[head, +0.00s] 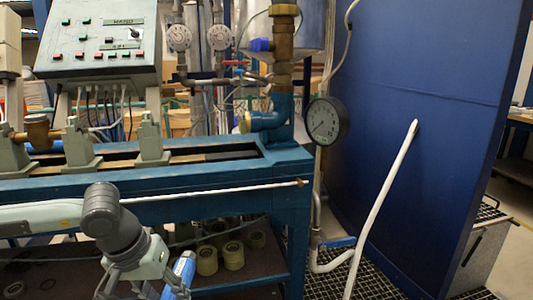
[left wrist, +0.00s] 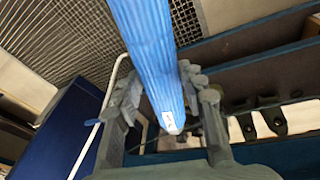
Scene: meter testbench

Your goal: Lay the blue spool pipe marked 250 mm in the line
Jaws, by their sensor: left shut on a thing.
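My left gripper (head: 145,286) is low in front of the bench in the head view, partly cut off by the bottom edge. It is shut on a blue pipe (head: 180,274), which is tilted there. In the left wrist view the ribbed blue pipe (left wrist: 152,45) passes between the fingers (left wrist: 165,95). It carries a small white label whose marking is too small to read. The line on the bench has grey supports (head: 150,143), a brass fitting (head: 38,132) at the left and a blue elbow (head: 266,119) at the right. My right gripper is not in view.
The blue bench (head: 200,180) has a front rail above my gripper. Several yellowish rolls (head: 233,254) lie on its lower shelf. A pressure gauge (head: 325,121), a white pipe (head: 383,205) and a blue panel (head: 430,110) stand at the right. A control box (head: 98,40) is at the back.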

